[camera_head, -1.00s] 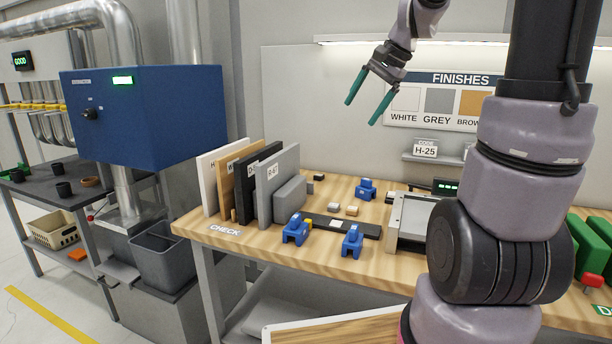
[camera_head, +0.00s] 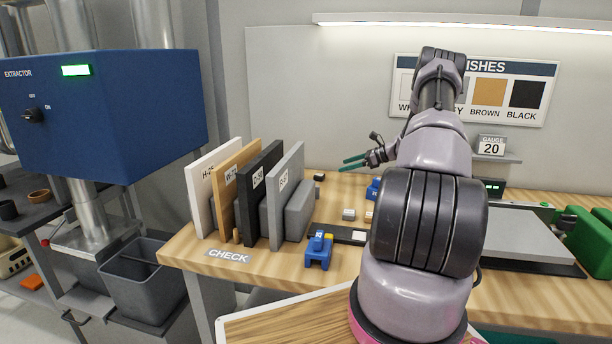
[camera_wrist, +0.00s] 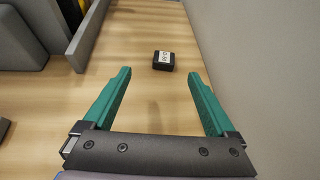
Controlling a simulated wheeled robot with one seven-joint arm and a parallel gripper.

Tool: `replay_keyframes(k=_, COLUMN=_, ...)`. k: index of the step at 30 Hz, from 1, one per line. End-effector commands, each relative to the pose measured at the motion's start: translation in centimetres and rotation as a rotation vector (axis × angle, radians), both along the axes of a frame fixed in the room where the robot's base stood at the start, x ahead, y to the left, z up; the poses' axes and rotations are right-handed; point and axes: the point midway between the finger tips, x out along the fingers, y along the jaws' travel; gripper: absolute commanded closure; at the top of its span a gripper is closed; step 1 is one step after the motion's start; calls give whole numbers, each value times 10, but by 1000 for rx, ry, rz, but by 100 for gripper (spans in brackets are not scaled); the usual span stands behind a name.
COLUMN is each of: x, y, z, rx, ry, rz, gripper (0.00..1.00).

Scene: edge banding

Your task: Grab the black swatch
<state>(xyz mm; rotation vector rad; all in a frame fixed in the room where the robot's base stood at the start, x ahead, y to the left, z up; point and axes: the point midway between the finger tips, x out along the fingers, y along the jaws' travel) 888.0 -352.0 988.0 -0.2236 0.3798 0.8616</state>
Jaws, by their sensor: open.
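A small black block with a white label, the black swatch (camera_head: 319,177), lies on the wooden bench behind the grey panel in the head view. In the wrist view the black swatch (camera_wrist: 163,61) lies just beyond the fingertips, roughly centred between them. My gripper (camera_head: 342,165) has green fingers spread apart with nothing between them. In the head view it points left toward the swatch, to the right of it. It also shows open in the wrist view (camera_wrist: 161,75).
Upright white, brown, black (camera_head: 261,190) and grey (camera_head: 287,195) panels stand left of the swatch. Blue clamps (camera_head: 319,250) and small light swatches (camera_head: 349,214) lie nearer. The back wall runs close along the right in the wrist view. Bench around the swatch is clear.

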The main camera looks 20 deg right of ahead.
Motion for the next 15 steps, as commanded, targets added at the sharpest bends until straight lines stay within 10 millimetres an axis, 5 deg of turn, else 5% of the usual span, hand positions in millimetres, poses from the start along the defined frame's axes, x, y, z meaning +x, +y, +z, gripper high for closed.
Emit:
replay_keyframes(k=6, x=2, y=-13, z=-22, rx=52, ry=8, rz=-48, gripper=9)
replay_keyframes(k=15, x=28, y=18, z=-38, rx=53, ry=9, rz=-45, gripper=9)
